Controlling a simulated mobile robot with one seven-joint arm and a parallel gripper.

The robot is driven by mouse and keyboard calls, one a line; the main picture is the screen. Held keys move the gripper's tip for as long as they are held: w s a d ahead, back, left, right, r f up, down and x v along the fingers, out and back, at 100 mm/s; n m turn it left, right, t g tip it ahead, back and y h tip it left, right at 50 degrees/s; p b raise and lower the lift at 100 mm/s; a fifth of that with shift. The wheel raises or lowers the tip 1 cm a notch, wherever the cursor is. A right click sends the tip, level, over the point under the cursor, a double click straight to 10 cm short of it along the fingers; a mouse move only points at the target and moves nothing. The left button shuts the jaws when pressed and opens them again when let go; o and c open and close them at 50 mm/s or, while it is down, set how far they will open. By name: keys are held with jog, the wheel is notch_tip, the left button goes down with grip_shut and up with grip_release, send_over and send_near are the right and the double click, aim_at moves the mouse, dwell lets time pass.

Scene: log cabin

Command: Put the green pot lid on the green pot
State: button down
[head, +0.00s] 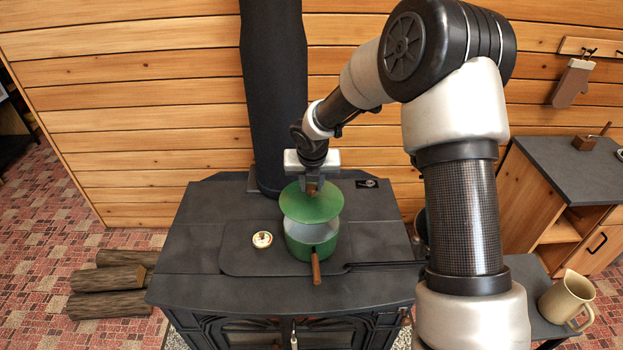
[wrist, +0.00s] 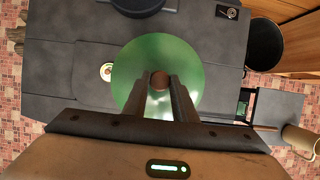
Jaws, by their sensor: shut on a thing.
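The green pot lid (head: 309,204) is a round green disc with a brown wooden knob. My gripper (head: 314,188) is shut on the lid's knob, which shows between the fingers in the wrist view (wrist: 158,80). The green pot (head: 325,249) stands on the black stove with its brown handle toward the front. The lid hangs above the pot's back left part, and the pale inside shows below the lid's front edge. In the wrist view the lid (wrist: 140,68) hides the pot body.
The stove top (head: 200,235) bears a small round dial or jar (head: 262,239) left of the pot. A black stovepipe (head: 274,100) rises behind. A dark pan (wrist: 265,47) shows in the wrist view. A beige pitcher (head: 567,300) stands at the right. Logs lie at the left.

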aim_at(312, 199)
notch_tip(312, 199, down, 5)
jog(key=b, duration=0.4)
jog(key=shift+r+b, duration=0.15)
jog(key=shift+b, duration=0.2)
jog(key=shift+f+b, duration=0.55)
jog(key=shift+f, duration=0.45)
jog(key=c, duration=1.4)
grip_release()
jog(key=shift+o, duration=0.2)
notch_tip(312, 199, up, 6)
jog(key=p, duration=0.5)
jog(key=shift+f, duration=0.15)
jog(key=shift+r+p, duration=0.45)
jog(key=shift+r, duration=0.2)
